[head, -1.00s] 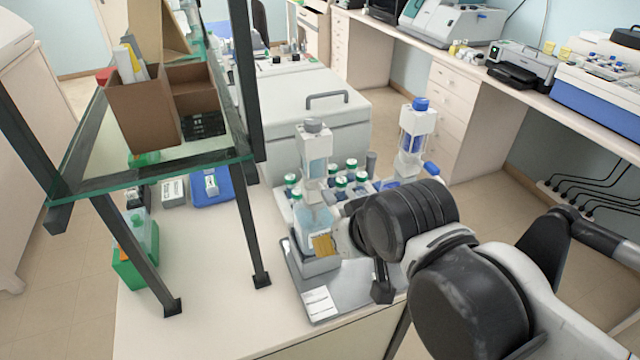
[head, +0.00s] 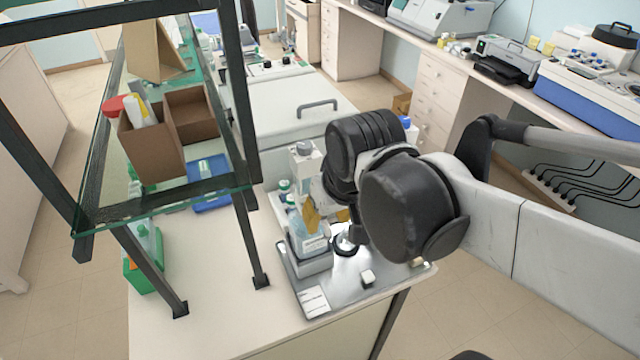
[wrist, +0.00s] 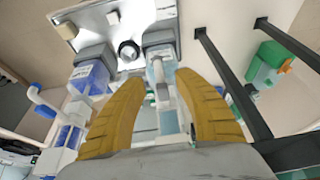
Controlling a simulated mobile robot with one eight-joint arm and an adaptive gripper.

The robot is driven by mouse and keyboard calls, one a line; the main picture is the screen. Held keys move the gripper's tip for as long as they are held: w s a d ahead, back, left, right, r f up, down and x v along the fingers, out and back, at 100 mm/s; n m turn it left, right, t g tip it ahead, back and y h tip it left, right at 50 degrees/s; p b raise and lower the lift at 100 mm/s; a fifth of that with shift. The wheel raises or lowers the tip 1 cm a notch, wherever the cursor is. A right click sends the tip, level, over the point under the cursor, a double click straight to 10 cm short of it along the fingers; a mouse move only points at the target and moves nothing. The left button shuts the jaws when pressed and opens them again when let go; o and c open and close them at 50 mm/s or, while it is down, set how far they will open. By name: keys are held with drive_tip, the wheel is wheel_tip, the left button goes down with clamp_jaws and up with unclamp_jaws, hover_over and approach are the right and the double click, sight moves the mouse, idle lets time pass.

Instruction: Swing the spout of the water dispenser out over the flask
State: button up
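The water dispenser, a bottle of pale liquid with a grey cap, (head: 307,238) stands on a grey base on the metal tray. In the wrist view its pale body (wrist: 168,115) lies between my fingers, and its white spout (wrist: 158,70) appears near the fingertips. My gripper (head: 326,215) is beside the dispenser at spout height, and its yellow fingers (wrist: 158,76) are apart with a gap around the spout; contact is not clear. The flask (wrist: 128,50) looks like a small round vessel on the tray between the two dispenser bases. My arm hides part of the dispenser's right side in the head view.
A second dispenser with blue liquid (wrist: 72,118) stands beside the first; my arm mostly hides it in the head view. A glass shelf on black legs (head: 262,282) rises to the left. Green-capped bottles (head: 284,186) stand behind. The tray's front (head: 345,292) is fairly open.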

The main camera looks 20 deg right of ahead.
drive_tip(key=w+r+g+p, duration=0.1)
drive_tip(key=r+p, duration=0.2)
drive_tip(key=w+r+g+p, duration=0.1)
drive_tip(key=r+p, duration=0.2)
drive_tip(key=w+r+g+p, duration=0.1)
drive_tip(key=r+p, duration=0.2)
drive_tip(key=p, duration=0.1)
drive_tip(key=shift+g, duration=0.7)
drive_tip(key=f, duration=1)
drive_tip(key=shift+w+f+b, duration=0.2)
drive_tip(key=shift+f+b, duration=0.15)
drive_tip(key=shift+c, duration=0.4)
clamp_jaws()
